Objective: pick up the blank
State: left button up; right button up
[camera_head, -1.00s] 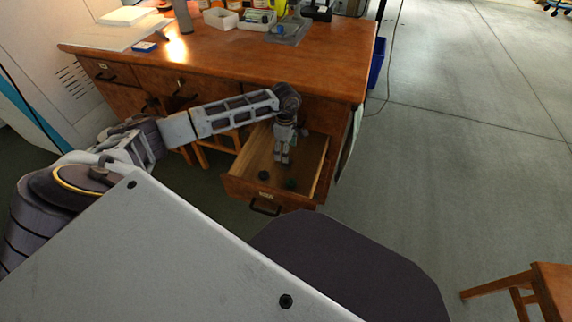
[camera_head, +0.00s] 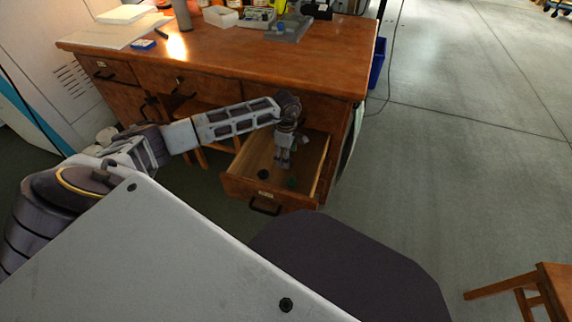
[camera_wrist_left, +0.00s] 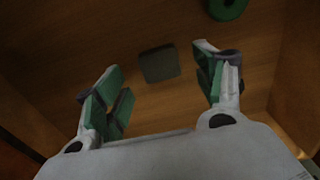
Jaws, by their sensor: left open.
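The blank appears to be a dark grey, square block (camera_wrist_left: 160,64) lying flat on the wooden drawer floor in the left wrist view. It shows between and beyond the fingers of my left gripper (camera_wrist_left: 158,82), which is open and empty with green pads. In the head view my left gripper (camera_head: 283,164) points down inside the open drawer (camera_head: 236,188). A dark piece (camera_head: 263,175) lies on the drawer floor there; I cannot tell whether it is the block. My right gripper is not in view.
A green ring (camera_wrist_left: 228,7) lies near the block; a green piece (camera_head: 291,183) shows in the drawer. Drawer walls stand around the gripper. The wooden desk (camera_head: 220,60) carries a white box (camera_head: 220,17) and a grey tray (camera_head: 289,29). A stool (camera_head: 540,285) stands at right; floor between is clear.

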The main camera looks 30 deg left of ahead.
pick_arm(q)
jog(key=shift+f+b, duration=0.55)
jog(key=shift+f, duration=0.95)
jog(key=shift+c, duration=0.4)
jog(key=c, duration=1.3)
